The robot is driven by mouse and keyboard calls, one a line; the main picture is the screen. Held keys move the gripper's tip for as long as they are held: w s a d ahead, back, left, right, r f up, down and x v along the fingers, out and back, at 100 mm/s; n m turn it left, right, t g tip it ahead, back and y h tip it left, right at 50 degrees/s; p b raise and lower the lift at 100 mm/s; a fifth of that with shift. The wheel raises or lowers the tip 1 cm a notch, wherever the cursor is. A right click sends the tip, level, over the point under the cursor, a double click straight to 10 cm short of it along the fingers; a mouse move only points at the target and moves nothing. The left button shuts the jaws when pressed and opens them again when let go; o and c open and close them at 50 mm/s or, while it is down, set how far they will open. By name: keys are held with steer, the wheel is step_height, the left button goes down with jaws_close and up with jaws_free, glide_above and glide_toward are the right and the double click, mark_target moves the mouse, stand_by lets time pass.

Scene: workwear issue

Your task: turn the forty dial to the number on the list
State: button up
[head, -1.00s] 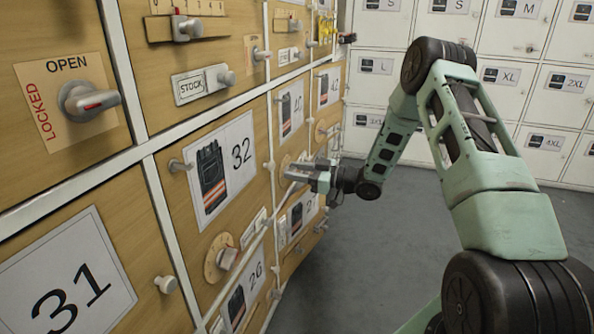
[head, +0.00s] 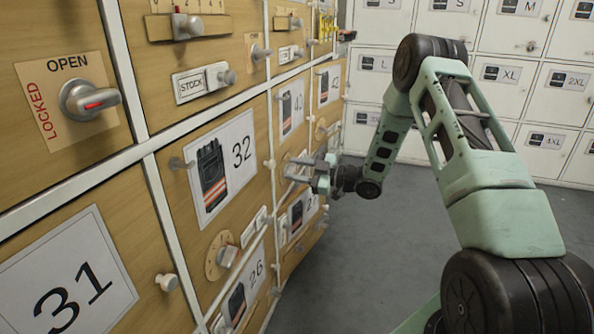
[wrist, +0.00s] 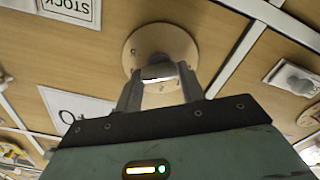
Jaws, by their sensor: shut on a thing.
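The round wooden dial (wrist: 178,42) shows in the wrist view, on a wooden door with a partly hidden card (wrist: 75,108) that appears to read 40, upside down. My gripper (wrist: 158,82) is shut on the dial's knob (wrist: 158,72), with one finger on each side. No numbers can be read on the dial there. In the head view my gripper (head: 296,166) reaches the locker wall right of the 32 card (head: 222,168) and hides most of the dial. I cannot make out a list in these frames.
Another dial (head: 221,256) sits below the 32 card. A red-marked lever (head: 90,99) points right beside OPEN and LOCKED lettering. Knobs and STOCK slides (head: 203,82) stick out from the doors. White size lockers (head: 500,74) stand behind; grey floor (head: 390,250) is clear.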

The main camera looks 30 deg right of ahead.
steer(key=o, duration=1)
steer(key=shift+p+v, duration=3)
steer(key=shift+v, duration=5.75)
steer(key=shift+f, duration=0.1)
